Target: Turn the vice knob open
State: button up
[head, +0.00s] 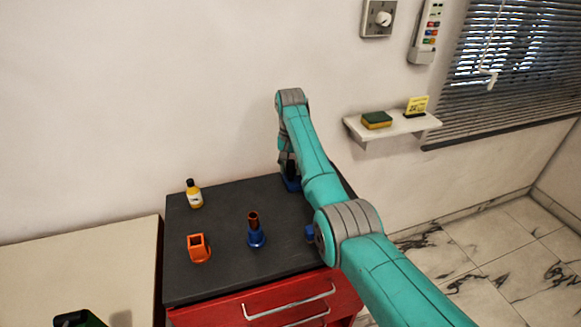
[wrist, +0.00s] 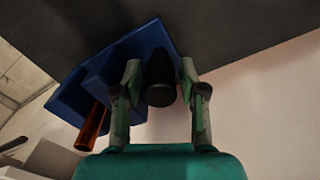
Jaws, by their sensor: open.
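The vice (head: 291,184) is blue and stands at the back right of the dark cabinet top, mostly hidden behind my arm in the head view. In the wrist view the blue vice (wrist: 155,40) shows close up, with a reddish-brown tube (wrist: 92,128) at its left side. Its black knob (wrist: 161,92) points toward the wrist camera. My gripper (wrist: 160,70) is open, with one finger on each side of the knob. A narrow gap seems to show at each side; contact cannot be told. In the head view my gripper (head: 287,163) is small and dark above the vice.
On the cabinet top (head: 225,275) stand a yellow bottle (head: 194,196), an orange holder (head: 198,248) and a blue stand with a reddish tube (head: 256,236). Another blue piece (head: 310,233) is partly hidden by my arm. A wall shelf (head: 395,127) holds a sponge (head: 376,120).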

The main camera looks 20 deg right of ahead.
jog(key=shift+c, duration=0.2)
grip_shut()
jog(key=n, duration=0.3)
jog(key=shift+n, duration=2)
